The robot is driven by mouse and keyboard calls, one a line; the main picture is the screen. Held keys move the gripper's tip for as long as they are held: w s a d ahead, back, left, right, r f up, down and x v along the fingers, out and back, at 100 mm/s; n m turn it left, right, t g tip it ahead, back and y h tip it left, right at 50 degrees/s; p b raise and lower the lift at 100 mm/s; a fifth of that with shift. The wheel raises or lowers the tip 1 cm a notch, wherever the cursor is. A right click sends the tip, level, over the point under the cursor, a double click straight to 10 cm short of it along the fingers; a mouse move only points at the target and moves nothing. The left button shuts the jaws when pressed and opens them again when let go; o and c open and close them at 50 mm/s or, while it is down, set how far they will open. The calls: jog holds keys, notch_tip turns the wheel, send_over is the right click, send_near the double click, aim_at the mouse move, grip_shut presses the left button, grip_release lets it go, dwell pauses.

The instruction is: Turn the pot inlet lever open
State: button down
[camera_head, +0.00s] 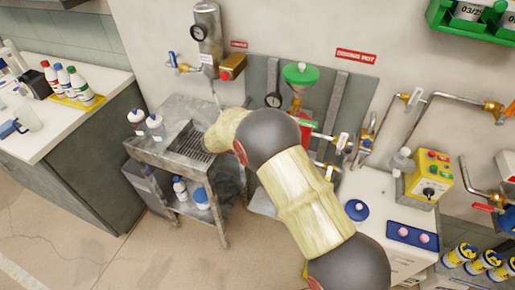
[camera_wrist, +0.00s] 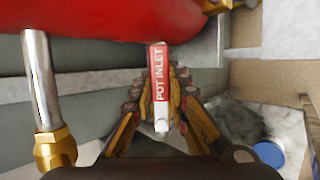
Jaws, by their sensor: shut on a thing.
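The pot inlet lever (camera_wrist: 159,62) shows in the wrist view as a white bar with a red label reading "POT INLET". It points down the picture, below a large red vessel (camera_wrist: 90,22). My gripper (camera_wrist: 157,84) has its black-and-yellow fingers on both sides of the lever, shut on it. The lever's pivot and valve body are hidden. In the head view my arm hides my gripper and this lever. The red vessel (camera_head: 312,113) shows partly there, under a green funnel (camera_head: 300,73).
A metal pipe with a brass fitting (camera_wrist: 55,150) stands left of my gripper. In the head view, a metal cart (camera_head: 165,160) with bottles stands left of my arm. A white cabinet (camera_head: 375,185) with a yellow control box (camera_head: 428,180) stands on the right.

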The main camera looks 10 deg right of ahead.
dwell(0.4)
jog(key=c, duration=1.7)
grip_release()
jog(key=v, duration=1.2)
